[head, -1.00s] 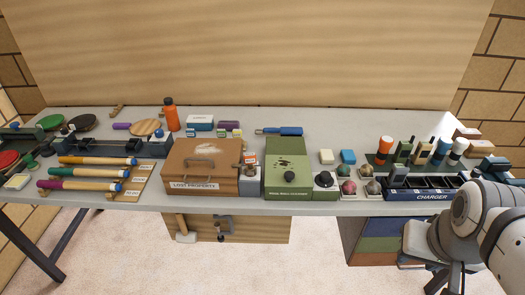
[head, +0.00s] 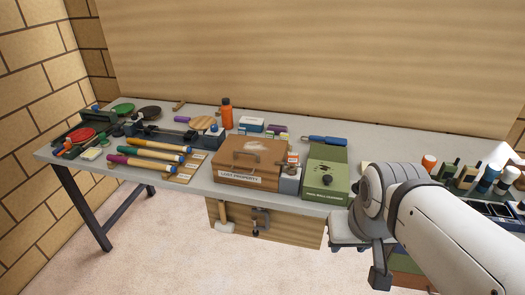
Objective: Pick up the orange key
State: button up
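I cannot make out an orange key in the head view. A small white item with an orange-red top (head: 293,158) stands at the right of the brown lost property box (head: 232,178); it is too small to identify. The box is shut, with a handle on its lid. My gripper (head: 380,277) seems to be the dark part at the lower right, hanging in front of the table below its edge. My arm hides much of it, and its fingers cannot be told apart. I see nothing held in it.
The long grey table (head: 200,198) is crowded. A green ball-cleaner box (head: 326,172) stands right of the brown box. Paddles, coloured rolled items (head: 148,153) and an orange bottle (head: 226,114) are to the left. Bottles stand at the right, partly behind my arm. Floor in front is clear.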

aim_at(292, 159)
jog(key=u, duration=0.15)
jog(key=i, duration=1)
